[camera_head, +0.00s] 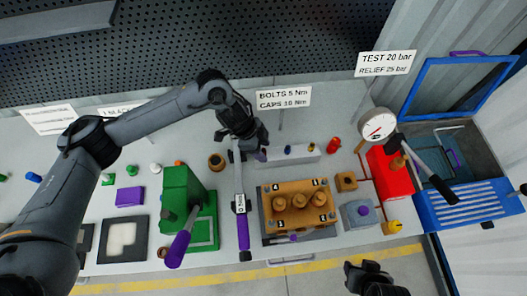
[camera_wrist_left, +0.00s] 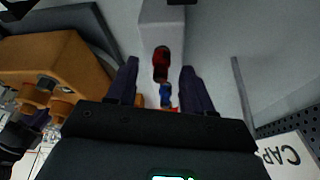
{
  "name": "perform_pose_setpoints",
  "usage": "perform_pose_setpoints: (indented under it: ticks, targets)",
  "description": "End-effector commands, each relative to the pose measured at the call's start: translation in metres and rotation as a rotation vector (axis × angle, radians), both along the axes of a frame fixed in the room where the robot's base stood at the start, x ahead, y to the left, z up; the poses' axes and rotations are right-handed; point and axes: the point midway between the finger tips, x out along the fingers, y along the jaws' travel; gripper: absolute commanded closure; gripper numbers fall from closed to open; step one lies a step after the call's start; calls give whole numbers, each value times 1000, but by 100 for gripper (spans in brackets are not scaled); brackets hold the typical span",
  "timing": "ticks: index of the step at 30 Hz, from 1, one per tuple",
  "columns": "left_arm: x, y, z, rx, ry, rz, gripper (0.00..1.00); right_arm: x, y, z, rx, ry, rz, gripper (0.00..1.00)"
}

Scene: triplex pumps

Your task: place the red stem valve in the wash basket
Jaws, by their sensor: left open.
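The red stem valve appears to be the small red piece (camera_head: 333,146) on the table just past the right end of the grey block. It also shows in the left wrist view (camera_wrist_left: 160,65) as a red piece with a dark end, seen between the fingers but not held. My left gripper (camera_head: 262,154) is open and empty near the left end of the grey block, apart from the valve.
The grey block (camera_head: 290,154) lies behind the brown pump block (camera_head: 298,206). A gauge (camera_head: 378,126) and a red unit (camera_head: 390,172) with a black lever stand between the valve and basket. A green press (camera_head: 185,200) is left. The blue lid (camera_head: 411,102) is raised.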

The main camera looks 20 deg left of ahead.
Motion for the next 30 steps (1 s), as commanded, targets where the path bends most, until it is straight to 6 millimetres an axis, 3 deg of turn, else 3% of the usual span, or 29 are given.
perform_pose_setpoints:
  ticks: [4, 12, 22, 30]
  targets:
    - [1, -4, -12, 0, 0, 1, 49, 0, 1, -1, 3, 0, -2, 57]
    - [1, -5, -14, 0, -1, 0, 49, 0, 1, -1, 4, 0, -3, 57]
    - [1, -5, -13, 0, -1, 0, 98, 0, 0, -1, 0, 0, -1, 57]
    - [1, -5, -13, 0, -1, 0, 100, 0, -1, -2, -5, 0, 4, 57]
